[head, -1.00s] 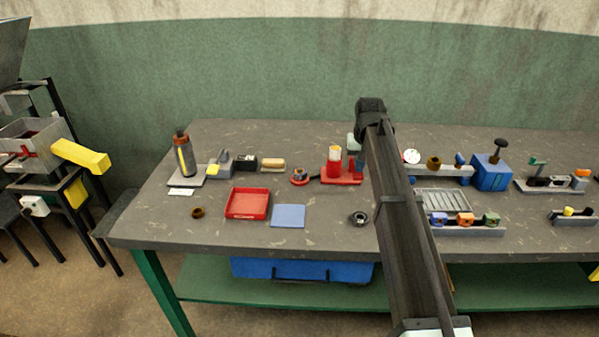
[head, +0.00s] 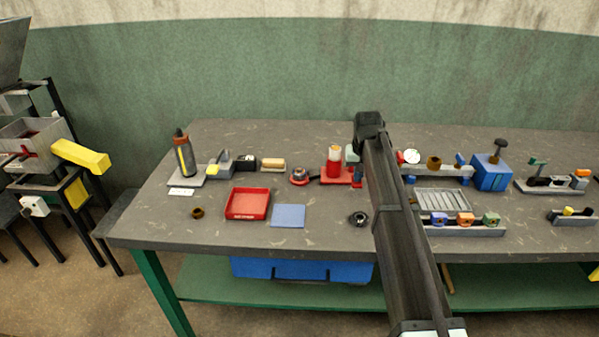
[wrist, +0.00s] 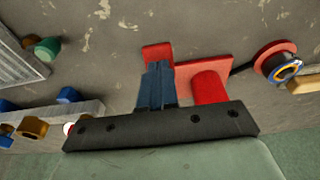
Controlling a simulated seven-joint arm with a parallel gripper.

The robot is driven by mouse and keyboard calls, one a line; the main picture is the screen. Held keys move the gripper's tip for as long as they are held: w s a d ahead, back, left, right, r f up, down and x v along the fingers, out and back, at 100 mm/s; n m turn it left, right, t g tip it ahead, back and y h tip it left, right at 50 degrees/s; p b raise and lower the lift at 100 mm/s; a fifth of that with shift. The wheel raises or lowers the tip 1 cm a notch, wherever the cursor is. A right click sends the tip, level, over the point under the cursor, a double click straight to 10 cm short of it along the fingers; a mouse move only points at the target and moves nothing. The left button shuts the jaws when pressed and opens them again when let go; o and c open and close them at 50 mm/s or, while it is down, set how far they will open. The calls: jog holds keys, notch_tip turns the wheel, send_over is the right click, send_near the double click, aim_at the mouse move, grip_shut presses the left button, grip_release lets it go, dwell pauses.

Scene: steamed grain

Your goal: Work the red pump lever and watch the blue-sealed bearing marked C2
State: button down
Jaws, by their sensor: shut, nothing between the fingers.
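The red pump (head: 334,170) stands at the back middle of the bench, an upright cylinder with a cream top on a red base. In the wrist view its red cylinder (wrist: 208,88) is beside my fingers. My gripper (head: 358,180) points down at the pump's right end. Its blue fingers (wrist: 157,72) are shut and empty over the red base; contact cannot be told. I cannot make out the lever. A blue-ringed bearing (wrist: 284,68) sits in a red round mount, joined to the pump by a dark line. The mount (head: 299,177) is left of the pump. No C2 marking is legible.
A red tray (head: 247,216) and blue pad (head: 288,216) lie in front left. A loose dark ring (head: 359,218) lies before the pump. A rail with coloured blocks (head: 465,230), a grey rack (head: 441,200) and a blue block (head: 491,174) stand right of my arm.

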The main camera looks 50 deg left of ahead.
notch_tip(320, 180, up, 7)
jog(key=shift+r, duration=0.2)
dwell(0.8)
dwell(0.6)
